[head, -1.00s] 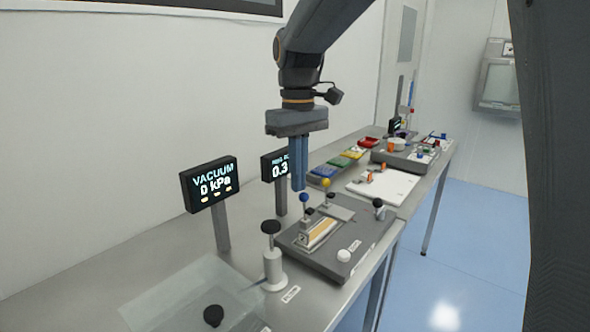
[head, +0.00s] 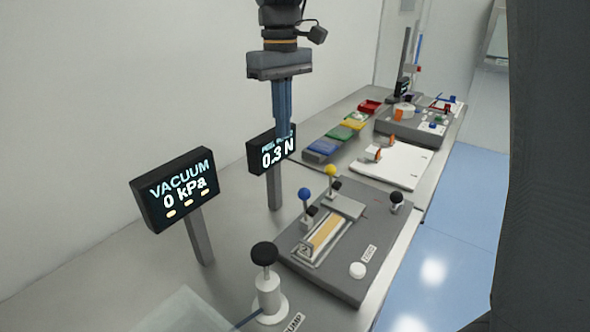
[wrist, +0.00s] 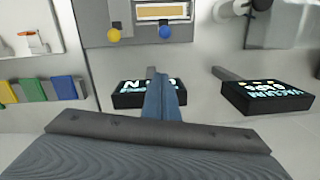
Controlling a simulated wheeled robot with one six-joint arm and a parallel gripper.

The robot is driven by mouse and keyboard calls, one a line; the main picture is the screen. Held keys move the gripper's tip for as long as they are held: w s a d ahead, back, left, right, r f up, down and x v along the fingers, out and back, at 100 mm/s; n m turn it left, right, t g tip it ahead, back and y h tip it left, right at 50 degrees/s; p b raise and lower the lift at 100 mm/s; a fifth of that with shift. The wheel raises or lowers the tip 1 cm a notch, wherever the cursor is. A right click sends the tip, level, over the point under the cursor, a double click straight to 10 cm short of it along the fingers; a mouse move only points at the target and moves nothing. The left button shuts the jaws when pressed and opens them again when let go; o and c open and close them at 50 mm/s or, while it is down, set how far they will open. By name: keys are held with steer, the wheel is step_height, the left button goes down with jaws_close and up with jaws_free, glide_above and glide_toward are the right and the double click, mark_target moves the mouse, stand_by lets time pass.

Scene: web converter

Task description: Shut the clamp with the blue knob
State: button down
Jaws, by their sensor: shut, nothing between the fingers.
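The blue knob (head: 305,194) tops an upright lever at the left side of the grey fixture plate (head: 330,275). It also shows in the wrist view (wrist: 165,32), beyond my fingertips. A yellow knob (head: 330,170) stands on a similar lever just behind it. A tan strip (head: 326,233) lies in a clear-framed holder beside the levers. My gripper (head: 284,134) is shut and empty, pointing down above and behind the blue knob, in front of the peel display in the head view. It touches neither knob. In the wrist view the closed blue fingers (wrist: 162,85) point toward the fixture.
The vacuum display (head: 178,188) and the peel display (head: 272,152) stand on posts to the left. A black-topped pump (head: 267,295) stands in front of the fixture. Coloured trays (head: 325,148) and a white board (head: 395,162) lie farther back.

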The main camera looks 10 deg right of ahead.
steer(key=p, duration=0.5)
glide_above(304, 205)
steer(key=w+a, duration=0.1)
steer(key=w, duration=0.2)
steer(key=shift+f, duration=5.35)
steer(key=shift+a, duration=0.2)
steer(key=shift+b, duration=0.3)
